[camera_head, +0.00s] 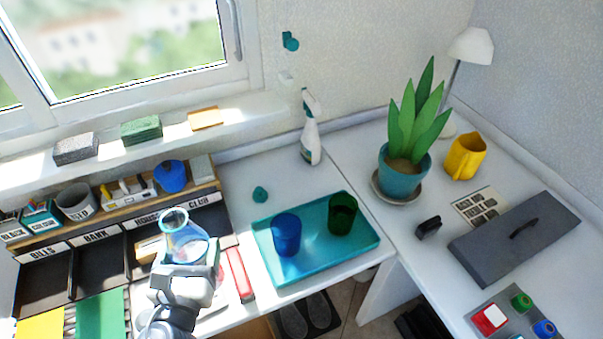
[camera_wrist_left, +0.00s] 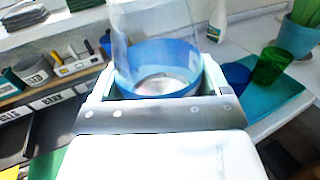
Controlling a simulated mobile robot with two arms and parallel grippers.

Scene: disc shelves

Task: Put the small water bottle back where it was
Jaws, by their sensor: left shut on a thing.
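My left gripper (camera_head: 186,268) is shut on a small clear bottle (camera_head: 181,230) with a blue tint. In the head view it holds the bottle upright or nearly so, in front of the labelled organizer and left of the tray. In the left wrist view the bottle (camera_wrist_left: 160,66) fills the space between the fingers (camera_wrist_left: 158,88); its upper part is cut off by the top edge. My right gripper is in neither view.
A teal tray (camera_head: 354,274) holds a blue cup (camera_head: 286,232) and a green cup (camera_head: 342,214). A spray bottle (camera_head: 311,141), a potted plant (camera_head: 405,165) and a yellow jug (camera_head: 465,158) stand behind.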

